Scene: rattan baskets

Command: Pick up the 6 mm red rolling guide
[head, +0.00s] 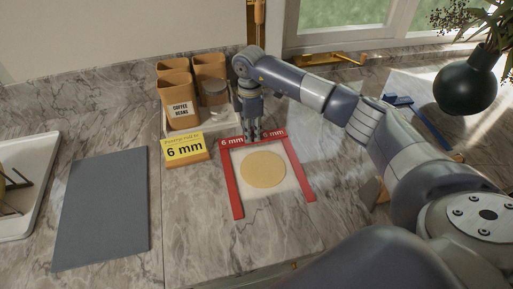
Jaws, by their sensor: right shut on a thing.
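The red rolling guide (236,196) is a U-shaped frame with "6 mm" printed on its far bar. It lies around a round of pale dough (263,169) on the marble counter. My right gripper (250,138) reaches down from above and is shut on the middle of the guide's far bar, hiding part of it. Whether the guide is lifted off the surface is hard to tell. A yellow sign (185,147) reading "6 mm" stands to the left of the guide. My left gripper is not in view.
Several brown canisters (174,83), one labelled coffee beans, stand behind the sign. A grey mat (103,207) and a white tray (18,218) lie at left. Blue strips (425,122) and a dark vase (467,82) are at right.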

